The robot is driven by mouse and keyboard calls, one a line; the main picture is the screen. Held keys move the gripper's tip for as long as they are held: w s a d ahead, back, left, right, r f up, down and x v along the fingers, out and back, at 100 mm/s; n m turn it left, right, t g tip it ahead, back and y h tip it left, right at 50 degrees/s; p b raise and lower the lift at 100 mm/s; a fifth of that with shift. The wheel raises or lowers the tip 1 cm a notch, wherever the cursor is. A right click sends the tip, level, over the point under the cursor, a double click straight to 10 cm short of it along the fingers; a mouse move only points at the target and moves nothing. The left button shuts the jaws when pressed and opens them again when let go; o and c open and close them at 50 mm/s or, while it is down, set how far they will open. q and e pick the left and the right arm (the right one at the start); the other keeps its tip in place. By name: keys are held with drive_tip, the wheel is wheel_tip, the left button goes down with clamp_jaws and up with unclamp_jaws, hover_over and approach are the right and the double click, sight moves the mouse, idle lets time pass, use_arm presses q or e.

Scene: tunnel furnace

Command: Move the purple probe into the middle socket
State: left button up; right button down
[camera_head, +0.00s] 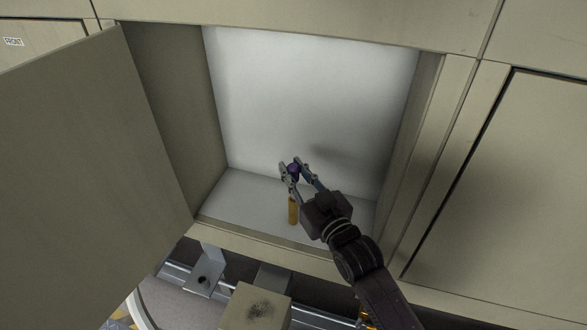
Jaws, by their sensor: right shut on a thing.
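My right gripper (293,171) reaches into the open compartment from the lower right. It is shut on the purple probe (293,169), of which a small dark purple part shows between the fingertips. An orange-brown cylinder (293,211) stands upright just below the fingers in the picture, near the compartment floor. I cannot tell whether it is joined to the purple part. No socket can be made out in this view. My left gripper is not in view.
The compartment has a white back wall (310,90) and a pale floor (240,190). Its beige door (85,180) stands open on the left. Below the opening are a metal bracket (205,272) and a beige block (254,308). The compartment's left side is clear.

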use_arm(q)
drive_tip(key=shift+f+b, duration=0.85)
use_arm(e)
drive_tip(key=shift+f, duration=1.35)
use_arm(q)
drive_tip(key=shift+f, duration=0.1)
use_arm(e)
drive_tip(key=shift+f, duration=0.15)
drive_tip(key=shift+f, duration=0.15)
drive_tip(key=shift+f+b, duration=0.5)
drive_tip(key=shift+f, duration=0.1)
drive_tip(key=shift+f+b, duration=0.3)
drive_tip(key=shift+f, duration=0.6)
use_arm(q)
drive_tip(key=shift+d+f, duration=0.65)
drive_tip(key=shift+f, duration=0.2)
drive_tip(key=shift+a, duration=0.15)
